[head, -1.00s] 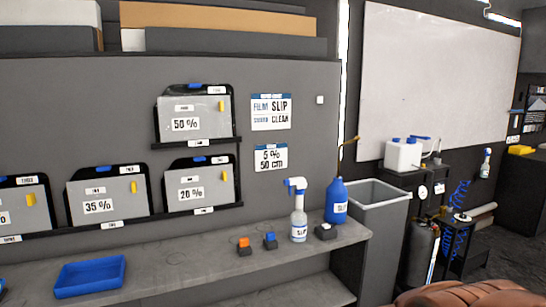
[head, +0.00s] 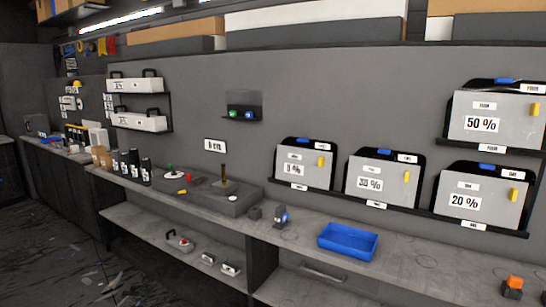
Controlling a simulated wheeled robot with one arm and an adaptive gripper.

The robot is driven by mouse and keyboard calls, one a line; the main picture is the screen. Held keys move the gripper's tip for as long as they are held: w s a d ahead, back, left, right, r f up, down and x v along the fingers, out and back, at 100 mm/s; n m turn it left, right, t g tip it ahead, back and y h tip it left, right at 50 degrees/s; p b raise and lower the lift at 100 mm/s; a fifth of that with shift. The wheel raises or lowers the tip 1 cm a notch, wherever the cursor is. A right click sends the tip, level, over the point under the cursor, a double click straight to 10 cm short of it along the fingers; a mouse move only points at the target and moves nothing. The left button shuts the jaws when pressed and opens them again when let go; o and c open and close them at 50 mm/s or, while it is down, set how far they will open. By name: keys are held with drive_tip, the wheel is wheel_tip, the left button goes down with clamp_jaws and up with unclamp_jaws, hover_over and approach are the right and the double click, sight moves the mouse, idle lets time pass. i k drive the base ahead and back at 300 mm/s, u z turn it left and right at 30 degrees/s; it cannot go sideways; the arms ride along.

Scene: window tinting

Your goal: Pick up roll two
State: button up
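I cannot pick out roll two for certain. Several dark upright cylinders with small white labels (head: 131,166) stand in a row on the left part of the counter; they may be rolls, but their labels are too small to read. My gripper is not in view, so I cannot see whether it is open or shut.
The long grey counter (head: 400,265) runs along the wall with a blue tray (head: 347,241) on it. Wall holders carry sheets, including one marked 50 % (head: 494,117) and one marked 20 % (head: 480,202). White cases (head: 136,122) sit on shelves at left. Dark floor lies front left.

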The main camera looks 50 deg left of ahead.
sight(134, 152)
drive_tip(key=u, duration=2.55)
